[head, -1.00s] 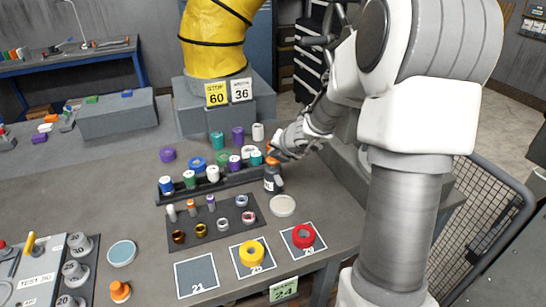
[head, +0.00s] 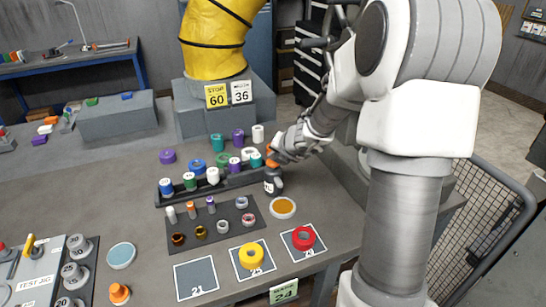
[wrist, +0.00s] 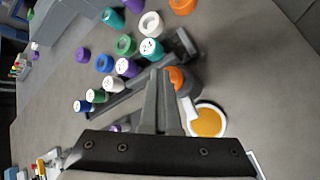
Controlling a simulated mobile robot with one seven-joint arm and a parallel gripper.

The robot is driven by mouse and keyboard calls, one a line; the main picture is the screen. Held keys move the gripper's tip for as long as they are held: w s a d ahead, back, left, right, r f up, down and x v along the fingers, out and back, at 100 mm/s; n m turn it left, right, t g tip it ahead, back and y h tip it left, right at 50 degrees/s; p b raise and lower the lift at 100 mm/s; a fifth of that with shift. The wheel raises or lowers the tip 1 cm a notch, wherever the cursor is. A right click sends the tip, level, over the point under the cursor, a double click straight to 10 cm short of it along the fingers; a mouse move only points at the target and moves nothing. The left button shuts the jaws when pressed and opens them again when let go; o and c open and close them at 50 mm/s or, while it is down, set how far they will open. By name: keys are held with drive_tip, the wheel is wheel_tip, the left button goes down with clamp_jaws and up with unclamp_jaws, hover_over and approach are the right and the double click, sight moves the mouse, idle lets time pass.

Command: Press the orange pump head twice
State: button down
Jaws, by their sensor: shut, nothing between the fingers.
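A dark bottle (head: 271,187) with a pale label stands on the grey table, right of the black rack. Its orange pump head (wrist: 176,78) shows in the wrist view, right beside my fingertips. My gripper (wrist: 163,72) is shut and empty, its fingers together at the pump head. In the head view my gripper (head: 275,155) is directly over the bottle and partly hides its top. I cannot tell whether the fingers touch the head. A round dish (head: 283,207) in front of the bottle holds amber-orange material; it also shows in the wrist view (wrist: 208,121).
The black rack (head: 238,180) with several capped vials stands left of the bottle. A dark tray (head: 190,240) with small parts lies in front. Yellow (head: 251,255) and red (head: 303,238) rings sit on marked squares. The table's right edge is close.

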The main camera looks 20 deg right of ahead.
sight(274, 164)
drive_tip(key=shift+r+p, duration=1.05)
drive_tip(key=shift+r, duration=0.1)
drive_tip(key=shift+r, duration=0.1)
wheel_tip(274, 164, up, 5)
drive_tip(key=p, duration=0.5)
